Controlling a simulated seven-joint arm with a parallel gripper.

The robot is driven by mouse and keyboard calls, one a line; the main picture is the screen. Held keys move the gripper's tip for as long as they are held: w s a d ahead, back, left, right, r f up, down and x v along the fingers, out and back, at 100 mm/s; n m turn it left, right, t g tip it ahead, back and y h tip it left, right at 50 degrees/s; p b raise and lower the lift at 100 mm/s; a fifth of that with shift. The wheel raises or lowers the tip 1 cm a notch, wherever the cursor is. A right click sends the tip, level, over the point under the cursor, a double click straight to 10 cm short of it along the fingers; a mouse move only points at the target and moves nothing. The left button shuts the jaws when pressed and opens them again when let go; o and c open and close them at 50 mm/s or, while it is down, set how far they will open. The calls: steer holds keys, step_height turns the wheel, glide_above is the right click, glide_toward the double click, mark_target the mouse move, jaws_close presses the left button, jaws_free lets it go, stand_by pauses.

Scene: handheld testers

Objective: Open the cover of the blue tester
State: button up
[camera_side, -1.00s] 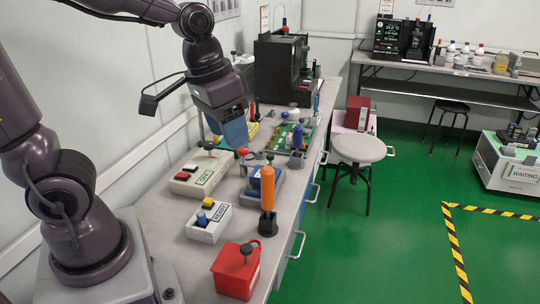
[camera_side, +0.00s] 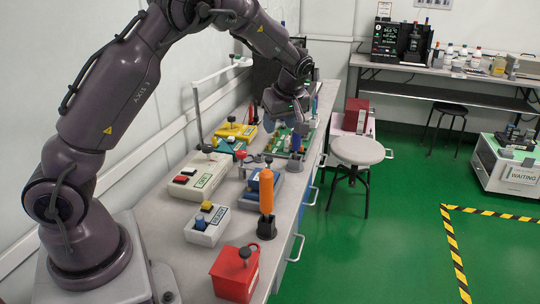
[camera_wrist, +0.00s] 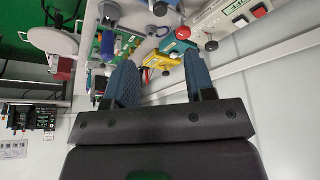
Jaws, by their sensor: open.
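The blue tester (camera_side: 280,184) sits on the bench in the side view, partly hidden behind an upright orange-handled tool (camera_side: 266,190). Its cover cannot be made out clearly. My gripper (camera_side: 285,120) hangs over the far part of the bench near the green board, well beyond the blue tester and apart from it. The wrist view shows my gripper (camera_wrist: 160,78) with its two blue fingers spread and nothing between them. I cannot tell for sure whether the blue tester shows in the wrist view.
A pale tester with red buttons (camera_side: 197,175), a white READY box (camera_side: 207,224) and a red box (camera_side: 236,272) stand on the bench. Teal (camera_side: 228,147) and yellow (camera_side: 237,130) testers are farther back. A green board (camera_side: 291,140) lies near my gripper. A stool (camera_side: 357,150) stands beside the bench.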

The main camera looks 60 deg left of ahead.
mark_target(269, 158)
steer(key=x, duration=1.3)
steer(key=shift+d, duration=0.1)
steer(key=shift+c, duration=0.5)
steer(key=shift+r, duration=0.1)
jaws_close()
